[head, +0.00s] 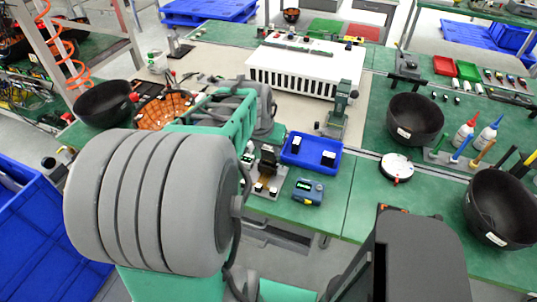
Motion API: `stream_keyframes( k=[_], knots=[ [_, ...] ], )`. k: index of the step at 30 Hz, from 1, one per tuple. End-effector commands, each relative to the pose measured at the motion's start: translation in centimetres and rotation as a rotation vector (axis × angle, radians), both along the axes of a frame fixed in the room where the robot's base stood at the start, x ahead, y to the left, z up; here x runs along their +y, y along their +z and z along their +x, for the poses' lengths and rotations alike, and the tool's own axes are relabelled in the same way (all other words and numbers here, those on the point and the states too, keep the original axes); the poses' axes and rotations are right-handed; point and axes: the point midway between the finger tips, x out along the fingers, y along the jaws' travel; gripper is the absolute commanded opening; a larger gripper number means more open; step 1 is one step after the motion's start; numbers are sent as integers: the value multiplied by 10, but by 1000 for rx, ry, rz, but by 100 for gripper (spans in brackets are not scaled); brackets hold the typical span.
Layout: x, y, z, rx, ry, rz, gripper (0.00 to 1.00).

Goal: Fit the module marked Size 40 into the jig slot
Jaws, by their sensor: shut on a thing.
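My gripper is not visible in the head view; my own grey and green arm covers the area where it could be. Two dark modules with pale tops, one to the left (296,144) and one to the right (328,158), stand apart in a blue tray (311,166) on the green bench. Their markings are too small to read, so I cannot tell which is Size 40. Left of the tray is a small dark fixture on a grey base (268,188), probably the jig. Its slot cannot be made out, and my arm partly hides its left side.
A blue device with a display (308,192) sits just in front of the tray. A white slotted rack (305,72) and a grey stand (338,110) are behind. Black bowls (416,118), a round gauge (397,167) and bottles (487,134) occupy the right.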

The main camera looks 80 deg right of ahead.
Motion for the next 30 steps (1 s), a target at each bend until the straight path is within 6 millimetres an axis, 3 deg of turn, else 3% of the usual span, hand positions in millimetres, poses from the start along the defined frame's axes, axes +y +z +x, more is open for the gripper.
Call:
stream_keyframes(
  k=[3, 9, 15, 20, 21, 30],
  knots=[
    [-18, -28, 5, 2, 1, 10, 0],
    [-37, -51, 9, 2, 0, 6, 0],
    [-35, -81, 9, 2, 1, 11, 0],
    [-32, -87, 8, 3, 1, 18, 0],
    [-32, -88, 8, 3, 1, 20, 40],
    [-34, -85, 9, 1, 2, 12, 61]
  ],
)
